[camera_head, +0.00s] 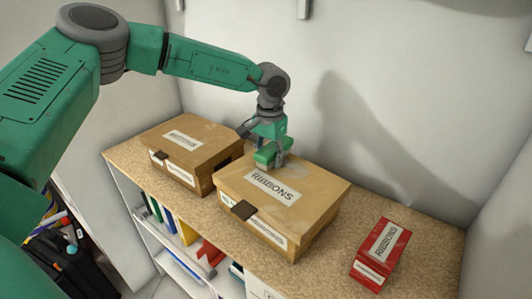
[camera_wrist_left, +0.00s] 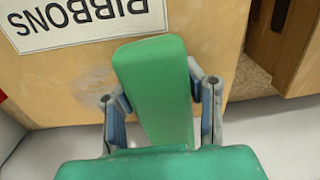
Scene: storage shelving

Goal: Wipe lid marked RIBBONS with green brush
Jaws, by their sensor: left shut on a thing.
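A tan box (camera_head: 302,224) stands on the shelf top, and its lid (camera_head: 310,183) has a white label reading RIBBONS. The lid also shows in the left wrist view (camera_wrist_left: 205,28), with a pale smudge beside the label. My left gripper (camera_head: 270,151) is shut on the green brush (camera_head: 266,157), over the lid's back left part. In the left wrist view the brush (camera_wrist_left: 153,85) sits between the two fingers of the gripper (camera_wrist_left: 160,108). The brush's underside is hidden, so I cannot tell whether it touches the lid. My right gripper is not in view.
A second tan box (camera_head: 200,143) stands close on the left. A small red box (camera_head: 386,250), also labelled RIBBONS, stands on the right. The cork-coloured top (camera_head: 340,229) is clear between the big box and the red one. A wall (camera_head: 400,130) rises behind.

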